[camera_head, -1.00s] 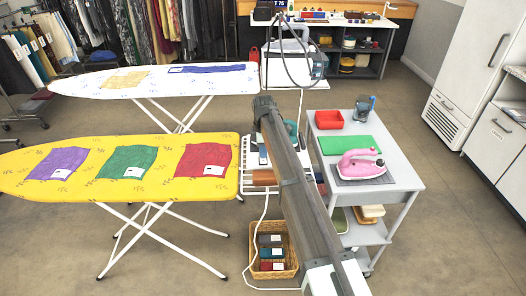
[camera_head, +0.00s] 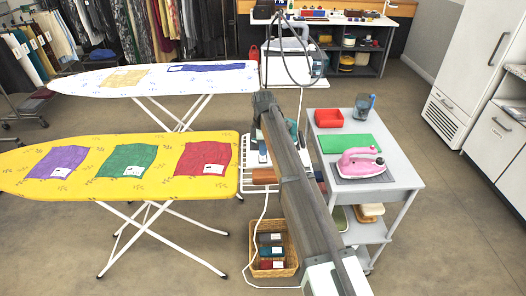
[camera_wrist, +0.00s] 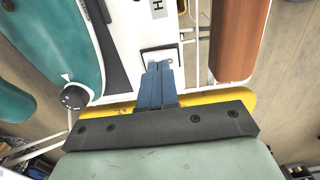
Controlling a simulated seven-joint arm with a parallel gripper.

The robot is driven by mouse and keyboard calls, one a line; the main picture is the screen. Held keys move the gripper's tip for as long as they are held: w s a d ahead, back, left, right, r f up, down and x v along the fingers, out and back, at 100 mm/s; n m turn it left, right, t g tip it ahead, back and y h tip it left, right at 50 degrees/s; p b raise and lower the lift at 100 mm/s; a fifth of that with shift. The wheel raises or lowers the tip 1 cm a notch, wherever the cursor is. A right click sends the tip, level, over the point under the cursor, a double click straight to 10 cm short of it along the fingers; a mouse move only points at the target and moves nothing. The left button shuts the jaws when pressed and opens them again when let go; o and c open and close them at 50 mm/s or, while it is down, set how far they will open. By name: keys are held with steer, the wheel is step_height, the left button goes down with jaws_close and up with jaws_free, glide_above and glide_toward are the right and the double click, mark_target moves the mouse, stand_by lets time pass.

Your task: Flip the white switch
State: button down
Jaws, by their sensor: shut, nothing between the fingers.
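In the wrist view, my gripper (camera_wrist: 160,72) has its blue fingers together and empty. The fingertips overlap a small white square piece with a dark outline (camera_wrist: 150,54), which looks like the white switch. It sits on a white panel (camera_wrist: 135,25) marked with a letter H. The fingertips hide part of it, so I cannot tell whether they touch it or which way it is set. A teal iron (camera_wrist: 50,40) with a black dial (camera_wrist: 75,97) lies left of the fingers. In the head view, my arm hides most of this spot.
A brown wooden piece (camera_wrist: 240,35) is close to the right of the fingers. A yellow ironing board (camera_head: 80,183) stands left. A grey cart (camera_head: 405,178) with a pink iron (camera_head: 360,163) and a red tray (camera_head: 328,118) stands right. A wicker basket (camera_head: 257,240) is on the floor.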

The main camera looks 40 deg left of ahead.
step_height(320, 180, up, 13)
steer(key=w+a, duration=0.1)
steer(key=shift+w+a+f, duration=0.15)
steer(key=shift+f, duration=0.05)
stand_by(0.6)
